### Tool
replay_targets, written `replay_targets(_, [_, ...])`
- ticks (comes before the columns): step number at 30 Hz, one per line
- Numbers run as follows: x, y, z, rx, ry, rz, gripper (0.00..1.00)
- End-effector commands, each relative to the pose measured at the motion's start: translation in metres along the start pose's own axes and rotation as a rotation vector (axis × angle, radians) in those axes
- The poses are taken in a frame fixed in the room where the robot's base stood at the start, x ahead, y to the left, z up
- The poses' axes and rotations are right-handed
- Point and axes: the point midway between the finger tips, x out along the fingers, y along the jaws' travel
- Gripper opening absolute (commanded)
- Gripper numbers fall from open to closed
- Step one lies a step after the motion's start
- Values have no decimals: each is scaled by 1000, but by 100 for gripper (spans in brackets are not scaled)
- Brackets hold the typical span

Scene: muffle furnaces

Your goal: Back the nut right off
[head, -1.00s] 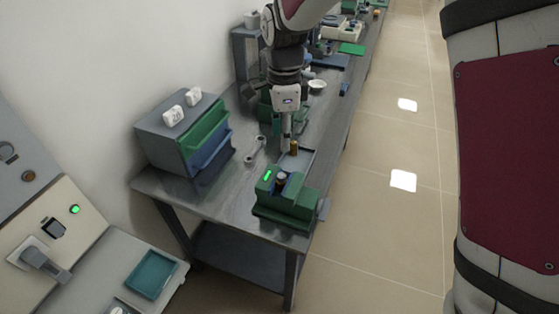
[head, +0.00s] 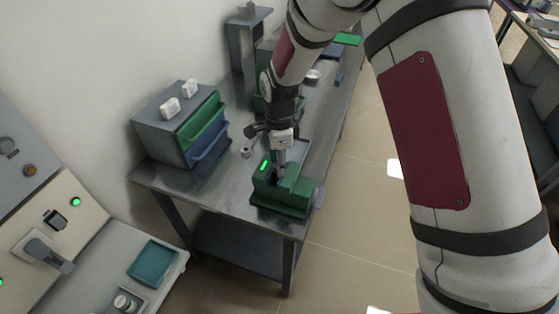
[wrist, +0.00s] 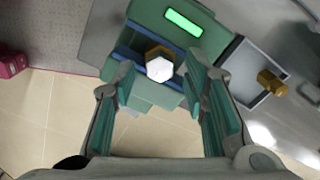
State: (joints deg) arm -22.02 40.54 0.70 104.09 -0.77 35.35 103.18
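In the wrist view, a brass-coloured hex nut (wrist: 155,51) sits in the green fixture (wrist: 152,18), with a pale hexagonal end (wrist: 160,69) in front of it. The fixture also shows in the head view (head: 288,197) on the near end of the bench. My gripper (wrist: 160,78) is open, its two teal-padded fingers on either side of the pale hex end with gaps showing. In the head view my gripper (head: 281,165) points down at the fixture and hides the nut. I cannot tell how deep the fingertips reach.
A shallow tray (wrist: 237,55) beside the fixture holds a brass-coloured piece (wrist: 271,82). A lit green display (wrist: 183,22) is on the fixture. A drawer cabinet (head: 160,130) stands left on the metal bench (head: 225,193).

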Motion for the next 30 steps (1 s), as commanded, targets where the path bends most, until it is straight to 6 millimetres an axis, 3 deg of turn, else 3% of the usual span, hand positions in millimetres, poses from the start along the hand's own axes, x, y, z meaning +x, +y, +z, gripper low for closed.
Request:
replay_targets(5, [0, 0, 0, 0, 0, 0, 40])
replay_targets(11, [0, 0, 0, 0, 0, 0, 0])
replay_targets(22, [0, 0, 0, -33, 0, 0, 0])
replay_targets(30, [0, -2, 0, -185, 0, -1, 0])
